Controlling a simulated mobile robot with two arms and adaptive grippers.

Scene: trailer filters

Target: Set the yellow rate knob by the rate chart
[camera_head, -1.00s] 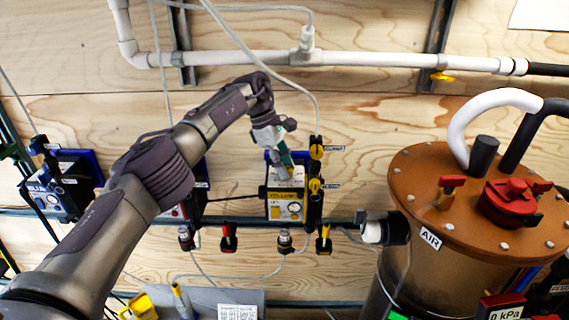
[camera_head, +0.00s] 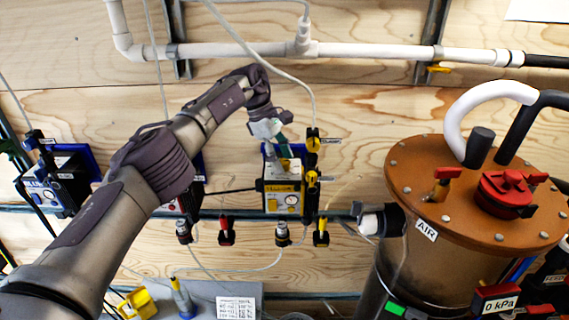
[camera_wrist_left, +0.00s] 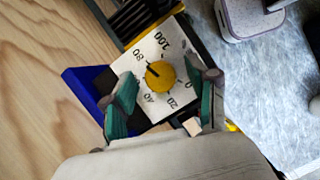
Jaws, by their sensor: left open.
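The yellow rate knob (camera_wrist_left: 160,77) sits on a white dial plate (camera_wrist_left: 178,38) with printed numbers; 20, 40, 80 and 100 can be read. Its dark pointer mark points up and left in the left wrist view, toward the side of the 80. My left gripper (camera_wrist_left: 168,80) is open, with one green-padded finger on each side of the knob and gaps between. In the head view, my left gripper (camera_head: 278,146) is over the top of the yellow-labelled pump box (camera_head: 284,196) and hides the knob. I cannot tell which sheet is the rate chart. My right gripper is out of view.
A printed sheet (camera_head: 237,307) lies on the grey bench at the bottom; its text is too small to read. A brown-lidded tank (camera_head: 480,190) stands at the right. Yellow valves (camera_head: 312,142) are close to the right of the pump box. Tubes hang nearby.

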